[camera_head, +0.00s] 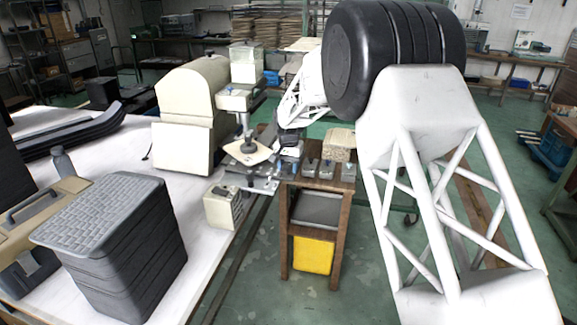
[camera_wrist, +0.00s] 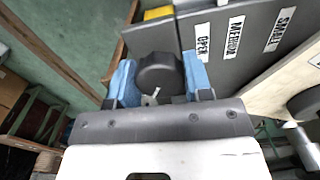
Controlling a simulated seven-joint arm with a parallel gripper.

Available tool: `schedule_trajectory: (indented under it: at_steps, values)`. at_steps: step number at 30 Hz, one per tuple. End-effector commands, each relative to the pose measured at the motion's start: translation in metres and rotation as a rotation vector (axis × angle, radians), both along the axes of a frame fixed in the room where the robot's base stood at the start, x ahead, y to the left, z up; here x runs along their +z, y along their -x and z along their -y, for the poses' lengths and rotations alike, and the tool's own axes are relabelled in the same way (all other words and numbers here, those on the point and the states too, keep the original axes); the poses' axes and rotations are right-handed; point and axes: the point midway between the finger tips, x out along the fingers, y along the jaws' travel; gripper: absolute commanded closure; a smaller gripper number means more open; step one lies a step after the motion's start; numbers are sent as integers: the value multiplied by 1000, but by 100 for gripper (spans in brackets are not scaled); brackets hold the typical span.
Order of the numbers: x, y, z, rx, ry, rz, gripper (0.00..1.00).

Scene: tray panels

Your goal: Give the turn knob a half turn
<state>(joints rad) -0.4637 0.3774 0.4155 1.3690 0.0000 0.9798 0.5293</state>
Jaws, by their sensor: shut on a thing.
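The turn knob (camera_wrist: 158,72) is round and black and shows in the wrist view in front of a grey panel (camera_wrist: 155,36). My gripper (camera_wrist: 159,77) has its two blue fingers on either side of the knob, shut on it. A small pale piece shows at the knob's near edge; I cannot tell whether it is a pointer. White labels reading OPEN (camera_wrist: 203,41), MEDIUM (camera_wrist: 235,37) and SMALL (camera_wrist: 279,29) are on the grey surface to the right. In the head view I cannot make out the knob; my large arm covers much of the right side.
In the head view a drill-press-like machine (camera_head: 243,100) and a cream cabinet (camera_head: 183,105) stand on the left. Dark ribbed boxes (camera_head: 115,240) sit on the white table (camera_head: 205,260). A wooden stand (camera_head: 284,235) holds a yellow bin (camera_head: 312,255). Green floor lies around it.

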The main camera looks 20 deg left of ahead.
Motion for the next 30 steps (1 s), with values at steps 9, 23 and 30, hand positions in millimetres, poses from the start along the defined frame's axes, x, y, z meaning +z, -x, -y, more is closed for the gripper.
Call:
schedule_trajectory:
  at_steps: [9,23,30]
  values:
    - [0,0,0,-234,0,1,78]
    - [0,0,0,-285,0,1,42]
    - [0,0,0,-284,0,0,34]
